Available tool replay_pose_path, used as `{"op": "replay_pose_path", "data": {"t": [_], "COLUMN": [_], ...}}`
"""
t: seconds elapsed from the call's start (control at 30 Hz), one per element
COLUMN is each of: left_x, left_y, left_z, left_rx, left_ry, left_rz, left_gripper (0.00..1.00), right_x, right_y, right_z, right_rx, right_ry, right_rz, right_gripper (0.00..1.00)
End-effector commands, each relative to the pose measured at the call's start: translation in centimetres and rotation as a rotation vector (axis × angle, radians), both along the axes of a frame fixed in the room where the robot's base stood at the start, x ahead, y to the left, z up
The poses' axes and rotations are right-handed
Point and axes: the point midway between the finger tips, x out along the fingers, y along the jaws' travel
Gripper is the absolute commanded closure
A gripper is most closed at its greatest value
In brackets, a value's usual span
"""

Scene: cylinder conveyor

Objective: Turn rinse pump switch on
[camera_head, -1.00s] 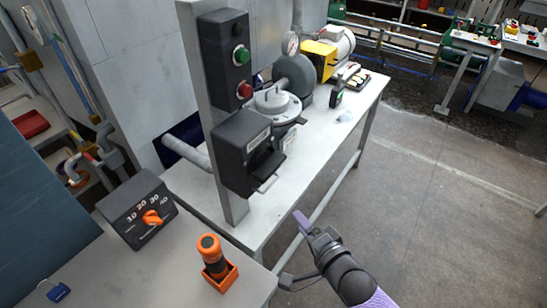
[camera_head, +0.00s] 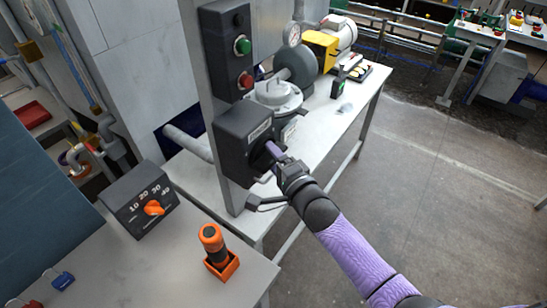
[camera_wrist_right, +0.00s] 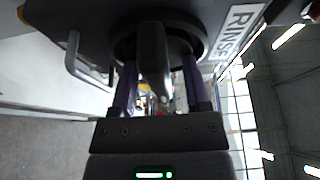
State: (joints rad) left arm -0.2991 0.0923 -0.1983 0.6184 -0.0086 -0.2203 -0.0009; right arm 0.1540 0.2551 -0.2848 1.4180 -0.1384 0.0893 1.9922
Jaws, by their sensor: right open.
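The rinse pump switch is a black box (camera_head: 238,130) on the grey upright post, with a white label on its front. In the right wrist view the label (camera_wrist_right: 240,28) reads "RINSE", and a black knob handle (camera_wrist_right: 154,62) stands out from a round base. My right gripper (camera_head: 272,153) is at the front of the box, partly hiding the knob. In the wrist view its two purple fingers (camera_wrist_right: 158,78) are open, one on each side of the handle. I cannot tell whether they touch it. My left gripper is not in view.
Above the switch is a black panel with a green button (camera_head: 243,46) and a red button (camera_head: 246,80). A metal loop handle (camera_wrist_right: 85,65) sits beside the knob. A dial box (camera_head: 140,200) and orange holder (camera_head: 222,264) stand on the near table. Floor at right is clear.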

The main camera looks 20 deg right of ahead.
Motion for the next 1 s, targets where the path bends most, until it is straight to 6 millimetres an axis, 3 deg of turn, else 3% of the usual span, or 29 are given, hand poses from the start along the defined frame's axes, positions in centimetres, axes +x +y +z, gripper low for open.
{"op": "replay_pose_path", "data": {"t": [0.07,0.37,0.77,1.0], "left_x": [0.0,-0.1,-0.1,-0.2], "left_y": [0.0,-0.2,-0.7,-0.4], "left_z": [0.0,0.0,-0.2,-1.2], "left_rx": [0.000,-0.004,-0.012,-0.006], "left_ry": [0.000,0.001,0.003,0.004], "left_rz": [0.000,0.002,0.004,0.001], "left_gripper": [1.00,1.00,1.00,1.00], "right_x": [0.0,-0.1,-0.1,-0.1], "right_y": [0.0,0.0,0.0,0.0], "right_z": [0.0,0.0,-0.1,-0.3], "right_rx": [0.000,0.000,-0.021,-0.121], "right_ry": [0.000,0.000,-0.015,-0.094], "right_rz": [0.000,0.000,0.000,-0.001], "right_gripper": [0.40,1.00,1.00,1.00]}}
